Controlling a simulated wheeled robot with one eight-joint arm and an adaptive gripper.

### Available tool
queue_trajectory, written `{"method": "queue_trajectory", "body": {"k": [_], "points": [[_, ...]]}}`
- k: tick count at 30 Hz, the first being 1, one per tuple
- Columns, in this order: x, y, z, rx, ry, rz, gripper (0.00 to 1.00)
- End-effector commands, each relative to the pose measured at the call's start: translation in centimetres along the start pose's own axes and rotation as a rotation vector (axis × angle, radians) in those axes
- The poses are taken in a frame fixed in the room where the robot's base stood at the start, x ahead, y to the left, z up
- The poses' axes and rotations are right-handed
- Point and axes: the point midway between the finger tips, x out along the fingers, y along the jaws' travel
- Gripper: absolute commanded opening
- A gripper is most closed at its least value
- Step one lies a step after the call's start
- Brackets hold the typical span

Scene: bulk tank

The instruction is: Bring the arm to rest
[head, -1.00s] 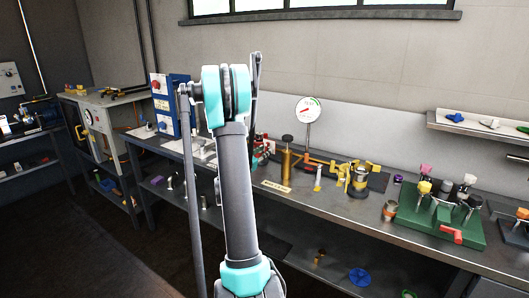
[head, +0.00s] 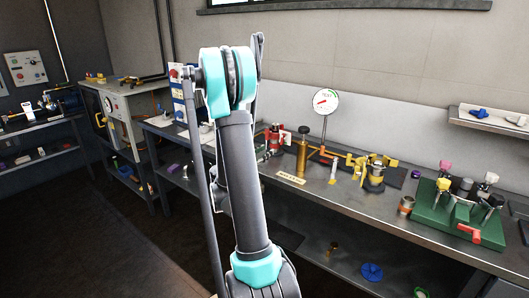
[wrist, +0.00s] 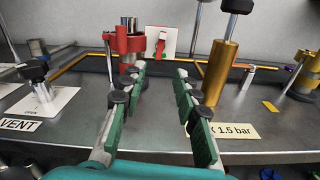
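My arm (head: 240,180) rises from the bottom of the head view, its turquoise-and-grey joint standing high in front of the wall and bench. My gripper (wrist: 160,80) shows in the wrist view: its two green-padded fingers are spread apart with nothing between them. They point over the bench (wrist: 150,128) toward a red clamp-like fitting (wrist: 126,42) on a metal post. A brass cylinder with a black knob (wrist: 219,70) stands just right of the right finger. In the head view the gripper is hidden behind my arm.
In the head view, a dial gauge (head: 325,101), yellow fittings (head: 374,170) and a green rack (head: 445,218) line the bench. A shelf (head: 490,122) hangs at right. A label plate (wrist: 232,131) lies by the right finger. The floor at left (head: 80,230) is open.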

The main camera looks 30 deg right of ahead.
Motion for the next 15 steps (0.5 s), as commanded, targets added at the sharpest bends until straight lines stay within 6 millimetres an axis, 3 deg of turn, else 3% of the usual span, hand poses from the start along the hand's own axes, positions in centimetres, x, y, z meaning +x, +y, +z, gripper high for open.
{"method": "queue_trajectory", "body": {"k": [10,15], "points": [[-0.4,-0.3,-0.1,0.041,0.024,-0.003,0.31],[-2.8,-1.7,-1.0,0.29,0.169,-0.04,0.31]]}}
